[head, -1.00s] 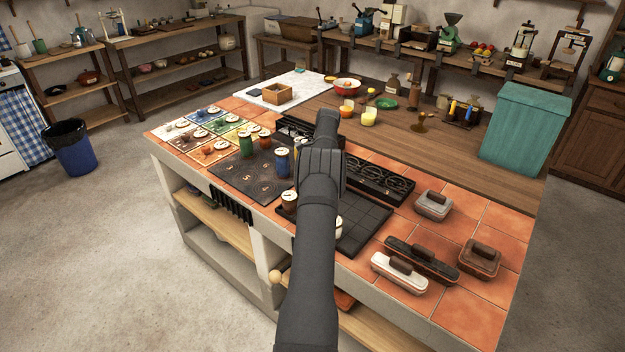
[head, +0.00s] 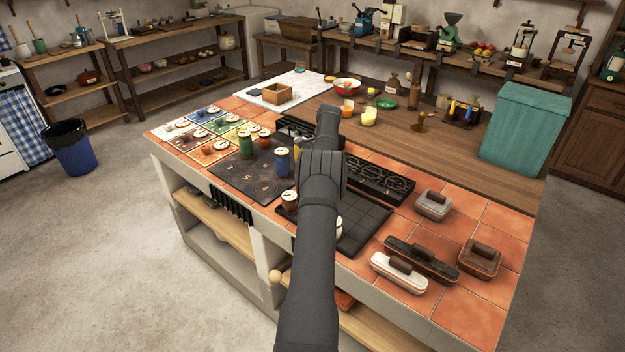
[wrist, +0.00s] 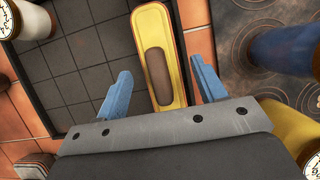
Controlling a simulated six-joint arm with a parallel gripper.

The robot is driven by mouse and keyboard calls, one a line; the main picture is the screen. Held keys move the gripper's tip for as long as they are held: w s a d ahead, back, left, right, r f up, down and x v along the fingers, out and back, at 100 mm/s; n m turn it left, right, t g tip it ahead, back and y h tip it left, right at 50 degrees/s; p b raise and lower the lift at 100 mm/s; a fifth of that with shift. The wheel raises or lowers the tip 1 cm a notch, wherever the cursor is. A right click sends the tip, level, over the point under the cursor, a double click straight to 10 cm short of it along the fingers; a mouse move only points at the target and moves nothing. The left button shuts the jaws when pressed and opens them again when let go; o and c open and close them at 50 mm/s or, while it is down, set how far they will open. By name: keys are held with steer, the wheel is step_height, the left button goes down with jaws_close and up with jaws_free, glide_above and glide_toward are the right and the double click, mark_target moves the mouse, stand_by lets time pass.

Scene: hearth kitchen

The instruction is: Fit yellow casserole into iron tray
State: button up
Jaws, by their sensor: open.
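The yellow casserole (wrist: 152,28), long and narrow with a brown handle on top, lies between my gripper's two blue fingers in the wrist view. My gripper (wrist: 160,70) is open, with a finger on each side and a visible gap to the casserole. In the head view the tray (head: 365,225) shows right of my arm, which hides the casserole and fingers.
A white casserole (head: 398,273), a dark one (head: 422,260), a brown one (head: 480,258) and a grey one (head: 433,206) stand right of the tray. A black burner rack (head: 382,180) is behind it. A blue jar (wrist: 280,48) stands right of my gripper.

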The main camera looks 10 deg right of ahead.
steer(key=shift+v, duration=2.05)
steer(key=shift+f, duration=0.15)
steer(key=shift+x, duration=2.65)
steer(key=shift+r, duration=2)
